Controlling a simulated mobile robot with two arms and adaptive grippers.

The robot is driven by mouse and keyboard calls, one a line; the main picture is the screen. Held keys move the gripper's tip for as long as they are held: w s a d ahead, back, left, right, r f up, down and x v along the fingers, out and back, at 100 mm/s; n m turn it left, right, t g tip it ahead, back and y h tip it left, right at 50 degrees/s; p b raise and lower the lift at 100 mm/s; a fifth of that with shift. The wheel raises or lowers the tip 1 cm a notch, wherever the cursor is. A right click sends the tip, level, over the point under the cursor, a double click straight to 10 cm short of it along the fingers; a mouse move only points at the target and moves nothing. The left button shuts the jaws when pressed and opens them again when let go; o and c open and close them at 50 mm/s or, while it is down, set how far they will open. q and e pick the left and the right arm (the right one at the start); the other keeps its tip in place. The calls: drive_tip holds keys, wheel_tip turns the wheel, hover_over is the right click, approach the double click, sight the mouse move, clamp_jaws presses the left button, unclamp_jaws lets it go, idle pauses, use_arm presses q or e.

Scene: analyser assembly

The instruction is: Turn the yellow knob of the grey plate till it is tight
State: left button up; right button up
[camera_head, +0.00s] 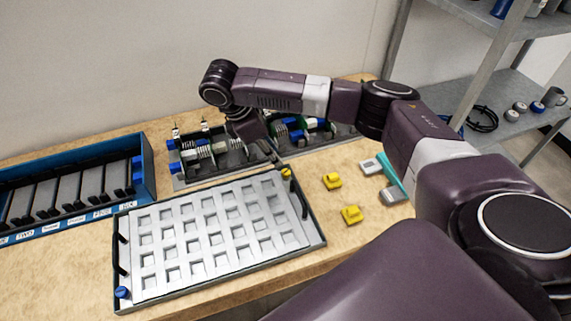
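The grey plate (213,233) is a light panel with rows of square recesses in a dark frame on the wooden table. Its yellow knob (287,174) is at the far right corner, and a blue knob (121,292) is at the near left corner. My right arm reaches in from the right, above the table. My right gripper (250,128) hangs from its wrist over the rack units behind the plate, apart from the yellow knob. Its fingertips are not clear, so I cannot tell whether it is open or shut. My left gripper is not in view.
A blue rack (145,168) with dark slots stands at the left. Two loose yellow parts (332,181) (351,214) lie right of the plate. Small grey and teal parts (390,175) lie farther right. Rack units (205,158) stand behind. A metal shelf (500,120) is at the right.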

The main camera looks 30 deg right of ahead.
sight(286, 172)
drive_tip(key=shift+s+d+f, duration=0.1)
drive_tip(key=shift+s+f, duration=0.2)
drive_tip(key=shift+f, duration=0.05)
drive_tip(key=shift+p+x, duration=0.45)
drive_tip(key=shift+x, duration=3.15)
